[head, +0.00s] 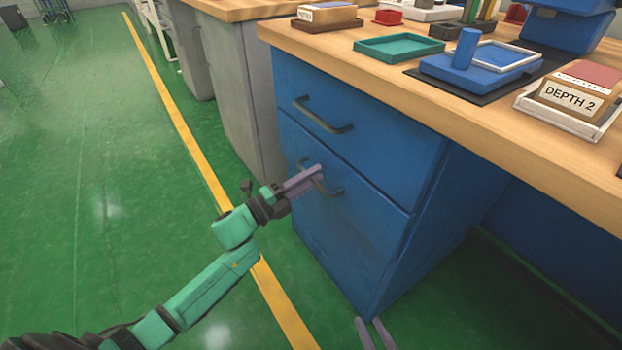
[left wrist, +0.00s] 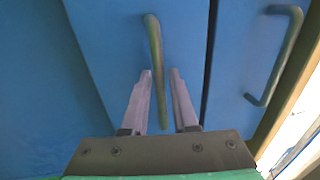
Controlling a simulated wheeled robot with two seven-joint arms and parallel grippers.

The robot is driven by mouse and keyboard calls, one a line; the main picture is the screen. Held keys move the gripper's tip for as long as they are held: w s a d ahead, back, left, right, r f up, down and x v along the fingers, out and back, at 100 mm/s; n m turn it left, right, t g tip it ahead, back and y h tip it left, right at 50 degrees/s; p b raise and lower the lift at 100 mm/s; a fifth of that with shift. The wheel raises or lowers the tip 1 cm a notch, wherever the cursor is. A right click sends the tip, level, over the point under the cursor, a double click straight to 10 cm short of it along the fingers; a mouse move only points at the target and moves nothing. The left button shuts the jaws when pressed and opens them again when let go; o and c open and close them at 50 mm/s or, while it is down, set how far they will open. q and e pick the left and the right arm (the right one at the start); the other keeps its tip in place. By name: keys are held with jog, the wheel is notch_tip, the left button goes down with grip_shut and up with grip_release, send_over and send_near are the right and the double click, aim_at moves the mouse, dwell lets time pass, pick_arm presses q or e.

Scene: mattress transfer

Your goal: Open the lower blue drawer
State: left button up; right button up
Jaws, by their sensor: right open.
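The lower blue drawer (head: 340,236) is shut, its front flush with the cabinet. Its dark handle (head: 333,190) is partly hidden behind my left gripper (head: 319,172) in the head view. In the left wrist view the same handle (left wrist: 154,45) runs between the two purple fingers of my left gripper (left wrist: 160,74). The fingers are open, one on each side of the bar, with a visible gap around it. My right gripper (head: 374,328) shows only its two fingertips at the bottom edge of the head view, spread apart and empty.
The upper blue drawer (head: 380,150) with its own handle (head: 322,118) is shut above. A wooden tabletop (head: 400,75) overhangs the cabinet and carries trays and a "DEPTH 2" block (head: 570,100). A grey cabinet (head: 240,90) stands left. Green floor (head: 120,200) is clear in front.

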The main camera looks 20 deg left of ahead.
pick_arm(q)
grip_shut()
dwell(1.4)
